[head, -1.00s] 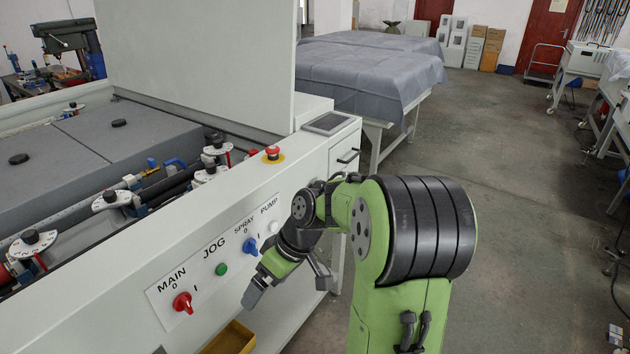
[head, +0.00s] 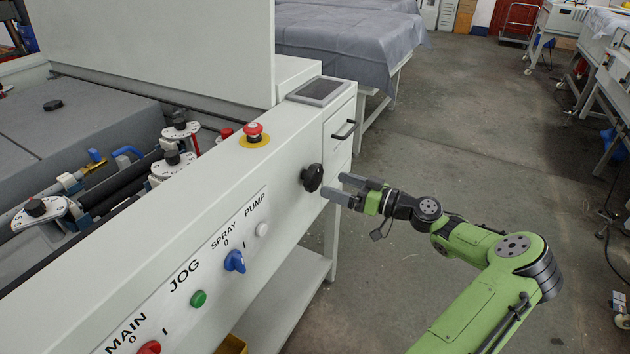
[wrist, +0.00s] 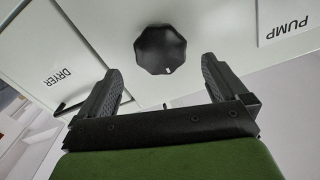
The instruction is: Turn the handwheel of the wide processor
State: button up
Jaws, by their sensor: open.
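The black handwheel (head: 312,178) is a lobed knob on the front panel of the wide processor (head: 215,200), right of the PUMP button. In the wrist view the handwheel (wrist: 160,49) faces me, ahead of the gap between the fingers, with a small pale mark near its lower edge. My gripper (head: 340,190) is open and empty, just right of the handwheel in the head view. In the wrist view my gripper (wrist: 160,85) has one finger to each side, below the handwheel, and does not appear to touch it.
The panel has a red emergency stop (head: 253,132), a blue SPRAY switch (head: 235,261), a green JOG button (head: 198,299) and a white PUMP button (head: 262,229). A drawer handle (head: 345,130) juts out near the handwheel.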

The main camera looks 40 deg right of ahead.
aim_at(319, 178)
jog(key=b+x, duration=0.1)
jog(key=x, duration=0.6)
jog(key=shift+w, duration=0.1)
jog(key=shift+c, duration=0.3)
jog(key=c, duration=0.9)
jog(key=shift+m+p, duration=0.4)
jog(key=shift+c, duration=0.2)
jog(key=m+p, duration=0.4)
jog(key=shift+r+m, duration=0.15)
jog(key=shift+m, duration=0.15)
jog(key=m+p, duration=0.4)
jog(key=m, duration=0.1)
jog(key=shift+m, duration=0.3)
